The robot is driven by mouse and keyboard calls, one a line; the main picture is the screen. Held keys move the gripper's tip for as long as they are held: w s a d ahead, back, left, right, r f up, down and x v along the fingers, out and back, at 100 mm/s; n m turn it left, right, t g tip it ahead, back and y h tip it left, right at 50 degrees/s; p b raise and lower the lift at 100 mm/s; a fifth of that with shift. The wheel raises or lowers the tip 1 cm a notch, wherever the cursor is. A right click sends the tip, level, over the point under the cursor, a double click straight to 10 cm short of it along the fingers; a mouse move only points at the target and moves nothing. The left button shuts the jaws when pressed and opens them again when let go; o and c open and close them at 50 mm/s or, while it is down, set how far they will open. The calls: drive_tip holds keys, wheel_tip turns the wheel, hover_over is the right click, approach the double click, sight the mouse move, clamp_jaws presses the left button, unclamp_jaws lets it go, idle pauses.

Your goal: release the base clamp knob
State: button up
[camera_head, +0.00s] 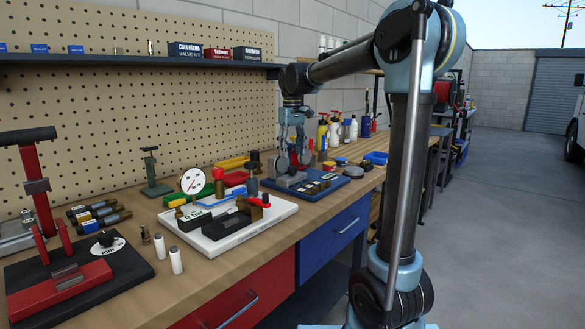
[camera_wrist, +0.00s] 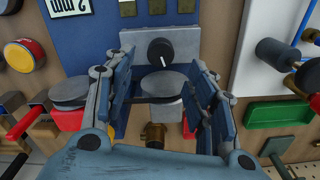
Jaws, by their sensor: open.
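A black round knob (camera_wrist: 160,52) with a white pointer line sits on a grey base block (camera_wrist: 186,46) in the wrist view. I take it to be the base clamp knob. The grey base also shows on the blue board in the head view (camera_head: 291,181); its knob is not clear there. My gripper (camera_wrist: 160,90) is open, with its blue fingers spread on either side of a grey disc (camera_wrist: 165,83) just below the knob in the picture. The fingers do not visibly touch the knob. In the head view my gripper (camera_head: 294,150) hangs down over the base.
A second grey disc (camera_wrist: 70,91) is close outside the left finger. A brass fitting (camera_wrist: 155,134) shows between the fingers. Bottles (camera_head: 335,132) stand behind.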

sight(292, 171)
drive_tip(key=shift+f, duration=3.15)
drive_tip(key=shift+c, duration=0.2)
drive_tip(key=c, duration=1)
